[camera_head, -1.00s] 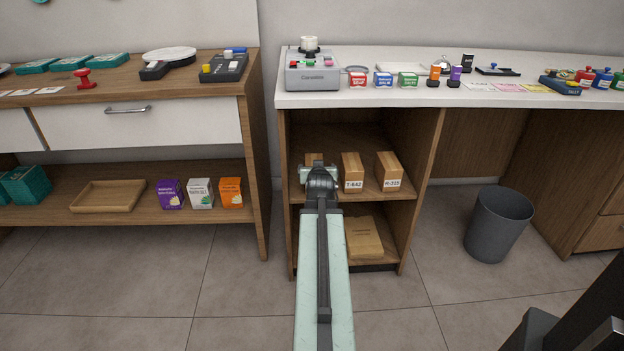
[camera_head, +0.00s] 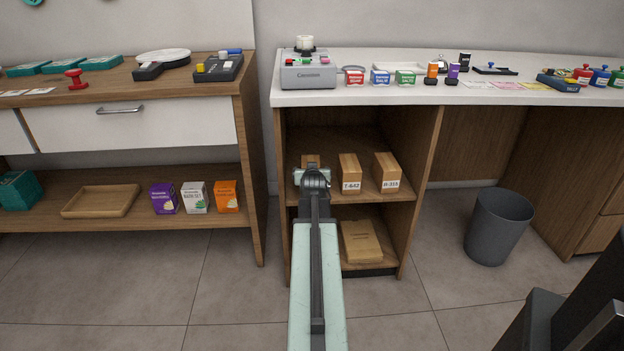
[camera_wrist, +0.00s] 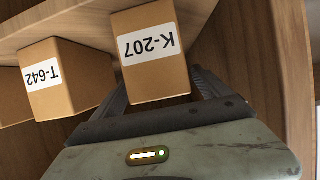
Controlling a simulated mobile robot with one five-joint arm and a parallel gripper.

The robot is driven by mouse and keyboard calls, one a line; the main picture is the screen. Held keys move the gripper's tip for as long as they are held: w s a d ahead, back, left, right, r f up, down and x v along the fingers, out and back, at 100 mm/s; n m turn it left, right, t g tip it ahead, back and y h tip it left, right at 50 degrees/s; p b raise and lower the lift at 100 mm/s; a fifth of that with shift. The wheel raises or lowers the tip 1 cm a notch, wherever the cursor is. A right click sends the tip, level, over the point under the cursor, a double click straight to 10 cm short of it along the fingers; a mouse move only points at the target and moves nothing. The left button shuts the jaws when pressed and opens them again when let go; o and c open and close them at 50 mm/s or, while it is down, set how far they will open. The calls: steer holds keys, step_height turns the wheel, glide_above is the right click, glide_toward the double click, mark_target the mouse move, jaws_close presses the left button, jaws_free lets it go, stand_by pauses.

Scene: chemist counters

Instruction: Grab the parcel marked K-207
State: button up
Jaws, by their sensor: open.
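The parcel marked K-207 (camera_wrist: 152,55) is a brown box with a white label, upside down in the wrist view. It stands on the shelf (camera_wrist: 90,18) between the two fingers of my open gripper (camera_wrist: 160,95). I cannot tell whether the fingers touch it. In the head view its top (camera_head: 310,160) shows just behind my gripper (camera_head: 313,178), which hides its label. The T-642 parcel (camera_head: 350,172) stands to its right there, and it shows to the left in the wrist view (camera_wrist: 68,80).
Another labelled parcel (camera_head: 386,170) stands at the right end of the same shelf. The cubby's side panel (camera_wrist: 255,70) is close beside my gripper. A flat carton (camera_head: 360,240) lies on the lower shelf. A grey bin (camera_head: 498,228) stands on the floor at right.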

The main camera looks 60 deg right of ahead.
steer(key=x, duration=0.3)
steer(key=shift+w+d+f+b, duration=0.1)
steer(key=shift+w+f+b, duration=0.05)
steer(key=shift+b, duration=0.25)
steer(key=c, duration=1.8)
step_height(320, 180, up, 10)
steer(key=p, duration=1)
steer(key=shift+r, duration=0.25)
steer(key=shift+p, duration=0.3)
